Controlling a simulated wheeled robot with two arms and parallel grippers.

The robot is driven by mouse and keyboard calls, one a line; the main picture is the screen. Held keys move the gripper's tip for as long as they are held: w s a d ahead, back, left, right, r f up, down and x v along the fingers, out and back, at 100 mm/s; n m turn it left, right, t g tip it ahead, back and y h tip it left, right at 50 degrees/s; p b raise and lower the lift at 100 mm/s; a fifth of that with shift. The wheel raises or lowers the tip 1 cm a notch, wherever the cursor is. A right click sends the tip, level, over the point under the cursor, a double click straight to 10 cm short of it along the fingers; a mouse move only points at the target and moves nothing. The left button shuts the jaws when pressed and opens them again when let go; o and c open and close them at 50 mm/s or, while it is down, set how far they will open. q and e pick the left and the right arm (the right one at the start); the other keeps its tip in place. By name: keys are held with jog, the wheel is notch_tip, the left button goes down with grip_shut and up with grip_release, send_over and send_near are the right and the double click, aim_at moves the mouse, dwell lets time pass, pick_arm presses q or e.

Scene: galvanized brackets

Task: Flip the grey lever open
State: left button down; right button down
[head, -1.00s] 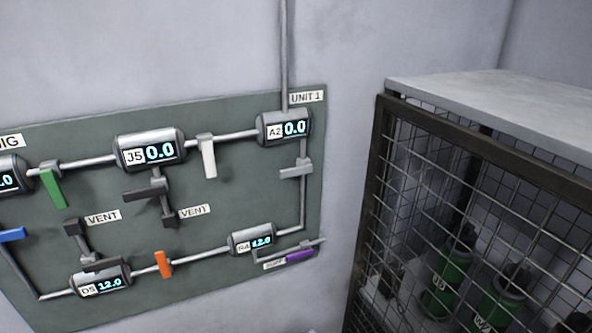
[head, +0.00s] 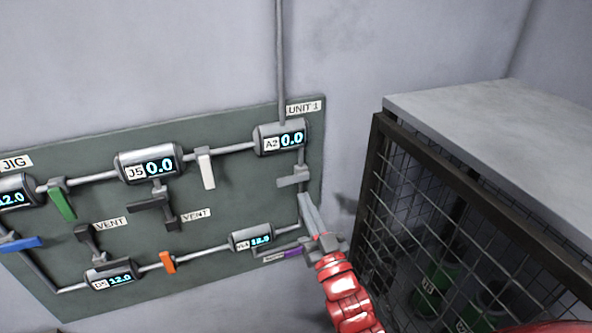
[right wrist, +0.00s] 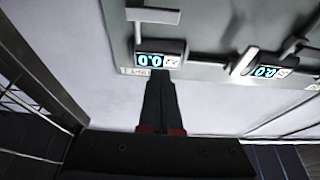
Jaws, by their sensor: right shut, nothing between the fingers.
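The light grey lever (head: 293,181) sits on the vertical pipe below the A2 gauge (head: 281,139), at the right side of the green panel. Its handle lies crosswise to the pipe, pointing left. My right gripper (head: 307,197) is shut and empty, its fingertips just below the lever in the head view; I cannot tell whether they touch it. In the right wrist view, the picture is upside down and a grey lever (right wrist: 153,15) shows beyond the A2 gauge (right wrist: 158,60), apart from the fingers (right wrist: 160,78). My left gripper is out of view.
Other levers on the panel (head: 230,205) are white (head: 206,168), green (head: 62,200), blue (head: 22,244), orange (head: 167,262), purple (head: 292,252) and dark grey (head: 147,204). A wire-mesh cage (head: 375,165) with green bottles stands close at right.

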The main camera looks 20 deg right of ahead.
jog(key=shift+w, duration=0.1)
dwell(0.4)
notch_tip(320, 180, up, 4)
jog(key=b, duration=0.3)
send_over(290, 182)
jog(key=s, duration=0.3)
jog(key=shift+w+a+f, duration=0.15)
jog(key=shift+w+a, duration=0.05)
jog(key=shift+a, duration=0.1)
jog(key=f, duration=0.1)
jog(key=f+p, duration=0.1)
jog(key=f, duration=0.2)
jog(key=shift+w+f+p, duration=0.15)
jog(key=shift+w+p, duration=0.1)
jog(key=shift+p, duration=0.15)
jog(key=shift+w+f, duration=0.1)
